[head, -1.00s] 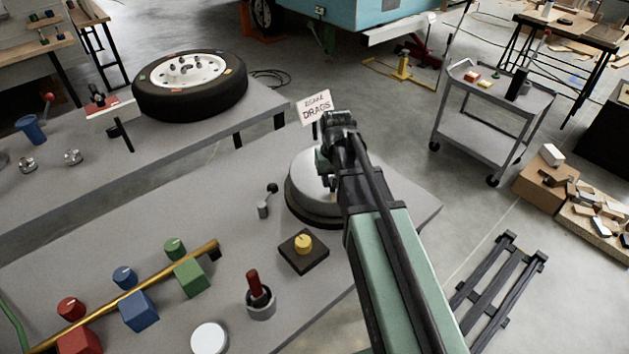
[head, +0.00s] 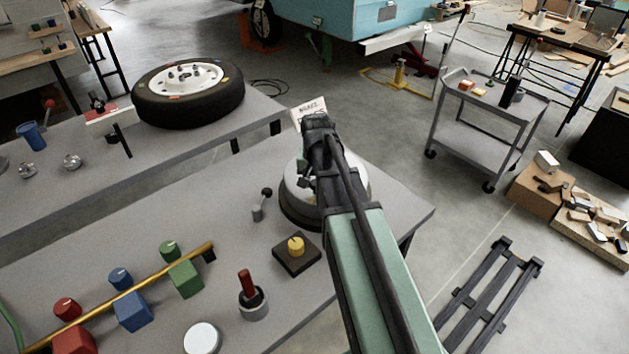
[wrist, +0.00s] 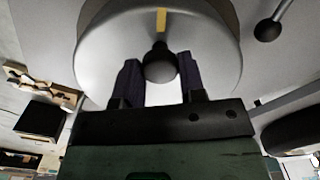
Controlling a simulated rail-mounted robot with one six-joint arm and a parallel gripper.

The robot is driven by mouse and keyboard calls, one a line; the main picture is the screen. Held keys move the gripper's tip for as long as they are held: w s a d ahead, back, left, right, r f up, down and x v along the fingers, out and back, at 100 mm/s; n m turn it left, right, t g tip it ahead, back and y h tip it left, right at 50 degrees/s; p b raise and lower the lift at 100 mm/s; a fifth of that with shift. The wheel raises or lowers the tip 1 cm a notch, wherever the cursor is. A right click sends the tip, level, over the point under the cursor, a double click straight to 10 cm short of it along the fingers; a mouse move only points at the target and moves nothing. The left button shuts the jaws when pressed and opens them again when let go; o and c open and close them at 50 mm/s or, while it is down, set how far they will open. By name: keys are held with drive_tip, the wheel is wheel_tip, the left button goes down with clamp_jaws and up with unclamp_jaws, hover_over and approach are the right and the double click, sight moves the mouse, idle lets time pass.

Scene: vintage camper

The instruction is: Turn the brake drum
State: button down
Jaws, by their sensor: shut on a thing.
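The brake drum (head: 358,182) is a round grey metal drum on the near bench, partly hidden behind my arm in the head view. In the wrist view its pale face (wrist: 215,55) fills the upper middle, with a yellow mark (wrist: 161,20) near the top. A dark ball knob (wrist: 160,66) stands out from the drum face. My gripper (head: 305,175) is over the left part of the drum. In the wrist view its two dark fingers are shut on the knob, one on each side. The finger contact is partly in shadow.
A small grey lever with a black ball (head: 262,203) stands just left of the drum. A yellow knob on a dark block (head: 296,250) is in front. A sign (head: 308,108) stands behind. Coloured blocks (head: 132,312) and a red-handled tool (head: 250,290) are nearer.

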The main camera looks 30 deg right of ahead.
drive_tip(key=c, duration=0.7)
unclamp_jaws()
drive_tip(key=shift+r, duration=0.1)
wheel_tip(320, 180, up, 11)
drive_tip(key=p, duration=1.1)
drive_tip(key=shift+f, duration=0.2)
drive_tip(key=s+a+n+b, duration=0.1)
drive_tip(key=s+a+n, duration=0.5)
drive_tip(key=s+a, duration=0.6)
drive_tip(key=a, duration=0.3)
drive_tip(key=shift+a+f+n, duration=0.15)
drive_tip(key=shift+f+n, duration=0.25)
